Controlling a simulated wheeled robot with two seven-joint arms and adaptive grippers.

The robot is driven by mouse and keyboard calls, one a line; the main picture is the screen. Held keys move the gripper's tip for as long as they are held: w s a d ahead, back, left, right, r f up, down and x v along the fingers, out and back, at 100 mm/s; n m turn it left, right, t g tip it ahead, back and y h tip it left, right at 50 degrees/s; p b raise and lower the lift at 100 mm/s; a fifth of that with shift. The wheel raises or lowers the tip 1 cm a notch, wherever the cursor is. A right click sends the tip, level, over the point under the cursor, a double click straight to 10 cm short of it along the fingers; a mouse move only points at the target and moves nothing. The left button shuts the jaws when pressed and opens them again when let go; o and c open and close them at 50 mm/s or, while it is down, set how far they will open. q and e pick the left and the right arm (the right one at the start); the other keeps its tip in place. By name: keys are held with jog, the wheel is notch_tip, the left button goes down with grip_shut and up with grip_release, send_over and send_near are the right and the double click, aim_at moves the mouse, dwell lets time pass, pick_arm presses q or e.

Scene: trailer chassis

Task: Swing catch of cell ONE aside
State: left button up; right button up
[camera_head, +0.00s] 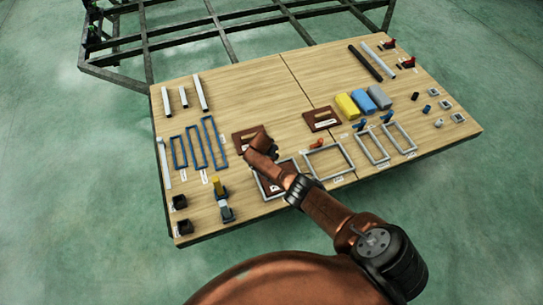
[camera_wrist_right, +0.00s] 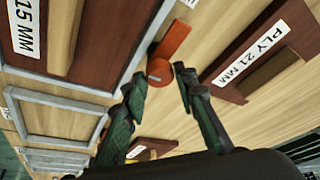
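An orange-red catch (camera_wrist_right: 170,52) with a round pivot end lies on the wooden board in the right wrist view, close beside the edge of a grey frame (camera_wrist_right: 68,80). The frame surrounds a dark brown plate (camera_wrist_right: 33,48) labelled 15 MM. In the head view this frame (camera_head: 292,199) shows beneath my right arm; its catch is hidden there. My right gripper (camera_wrist_right: 158,85) is open, its dark fingers apart, with the catch's pivot end showing just beyond the gap between the tips. No contact is clear. No cell number is readable. My left gripper is out of view.
A brown plate (camera_wrist_right: 262,62) labelled PLY 21 MM lies close on the other side of the catch. Further grey frames (camera_head: 327,175) have orange (camera_head: 316,144) and blue (camera_head: 360,125) catches. Yellow (camera_head: 347,106) and blue blocks stand behind. Bare board lies behind the plates.

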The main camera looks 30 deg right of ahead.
jog(key=o, duration=0.3)
jog(key=shift+o, duration=0.2)
jog(key=shift+a, duration=0.1)
jog(key=shift+v, duration=0.8)
jog(key=v, duration=1)
jog(key=shift+r, duration=0.15)
